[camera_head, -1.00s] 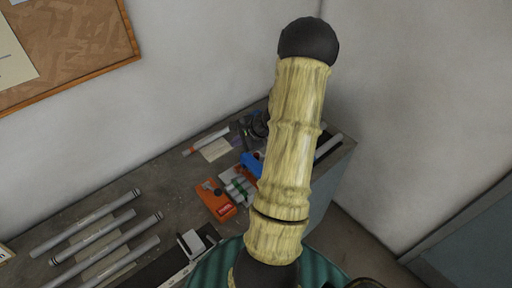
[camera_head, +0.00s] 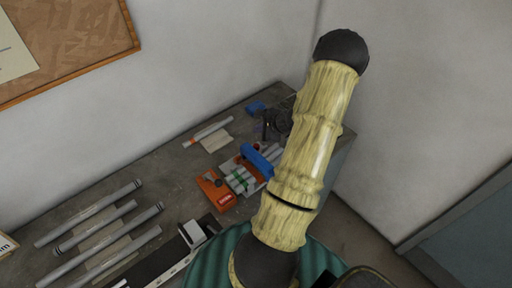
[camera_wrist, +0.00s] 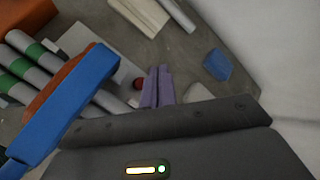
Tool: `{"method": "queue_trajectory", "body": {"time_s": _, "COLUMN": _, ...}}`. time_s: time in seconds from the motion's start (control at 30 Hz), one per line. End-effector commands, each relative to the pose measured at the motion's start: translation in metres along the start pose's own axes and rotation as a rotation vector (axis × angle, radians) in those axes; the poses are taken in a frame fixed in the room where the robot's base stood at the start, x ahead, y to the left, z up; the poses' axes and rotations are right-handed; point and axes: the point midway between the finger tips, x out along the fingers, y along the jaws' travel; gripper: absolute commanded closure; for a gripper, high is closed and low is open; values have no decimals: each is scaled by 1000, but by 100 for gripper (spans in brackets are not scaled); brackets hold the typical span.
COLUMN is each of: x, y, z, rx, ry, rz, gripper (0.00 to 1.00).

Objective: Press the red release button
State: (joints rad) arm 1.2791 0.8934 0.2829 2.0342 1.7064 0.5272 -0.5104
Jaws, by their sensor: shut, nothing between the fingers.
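The red button (camera_wrist: 139,83) is a small round spot on a pale plate in the wrist view, partly beside the blue clamp handle. My gripper (camera_wrist: 158,70) shows as two purple fingers, shut and empty, just right of the button in the picture. I cannot tell whether they touch it or how high above it they are. The blue handle (camera_wrist: 72,100) lies across the left of the wrist view, over grey tubes with green bands (camera_wrist: 22,68). In the head view the blue handle (camera_head: 257,160) shows, while the button cannot be made out and my arm covers much of the jig.
An orange box (camera_head: 214,190) stands left of the jig. A blue block (camera_head: 256,107) lies behind it near the wall. Several grey tubes (camera_head: 100,225) lie on the bench's left. The bench ends near the right wall.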

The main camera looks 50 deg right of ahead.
Motion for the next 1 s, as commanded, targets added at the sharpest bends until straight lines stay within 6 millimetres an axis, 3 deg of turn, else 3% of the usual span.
{"method": "queue_trajectory", "body": {"time_s": 0.5, "x": 42, "y": 30, "z": -30, "rx": -1, "ry": 0, "rz": 0, "gripper": 100}}
{"method": "queue_trajectory", "body": {"time_s": 1.0, "x": 43, "y": 31, "z": -31, "rx": 0, "ry": 0, "rz": 0, "gripper": 100}}
